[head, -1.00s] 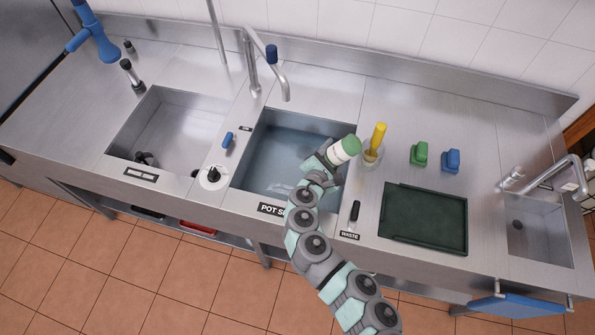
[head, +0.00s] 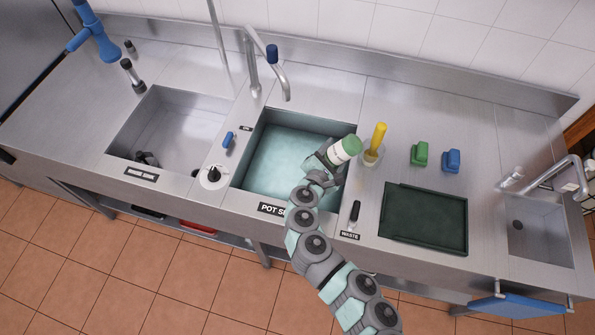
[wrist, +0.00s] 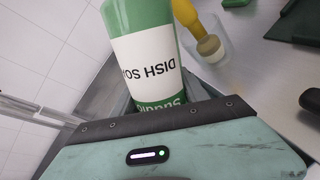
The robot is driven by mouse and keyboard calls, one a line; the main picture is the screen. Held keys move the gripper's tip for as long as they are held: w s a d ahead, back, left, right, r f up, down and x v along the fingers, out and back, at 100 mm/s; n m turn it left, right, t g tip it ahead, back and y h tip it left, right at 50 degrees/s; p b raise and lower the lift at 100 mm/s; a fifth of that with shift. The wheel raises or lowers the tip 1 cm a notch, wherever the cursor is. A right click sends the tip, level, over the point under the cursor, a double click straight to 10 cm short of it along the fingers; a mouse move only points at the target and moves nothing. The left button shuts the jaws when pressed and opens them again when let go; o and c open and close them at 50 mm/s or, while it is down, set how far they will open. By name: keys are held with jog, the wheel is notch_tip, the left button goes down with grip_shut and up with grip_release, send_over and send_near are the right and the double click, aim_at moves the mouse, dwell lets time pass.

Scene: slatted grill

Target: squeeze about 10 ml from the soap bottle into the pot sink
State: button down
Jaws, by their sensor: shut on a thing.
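The soap bottle (head: 343,151) is green with a white label, and part of "DISH SO" reads upside down on it in the wrist view (wrist: 147,60). My gripper (head: 327,166) is shut on the bottle and holds it tilted above the right side of the pot sink (head: 237,187). The bottle's nozzle is not visible. The sink holds water (head: 285,158) that looks pale, milky turquoise. The gripper's fingertips are mostly hidden behind the bottle and the gripper body.
A clear cup (head: 371,155) with a yellow-handled brush (head: 378,137) stands just right of the bottle. Green (head: 419,154) and blue (head: 452,161) scrubbers and a dark tray (head: 425,218) lie further right. The faucet (head: 272,72) reaches over the sink's back edge.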

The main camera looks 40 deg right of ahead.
aim_at(334, 147)
jog(key=c, duration=1.1)
grip_release()
jog(key=shift+c, duration=0.2)
jog(key=c, duration=0.3)
notch_tip(334, 147, up, 5)
jog(key=p, duration=0.4)
jog(key=shift+r+p, duration=0.1)
jog(key=shift+p, duration=0.25)
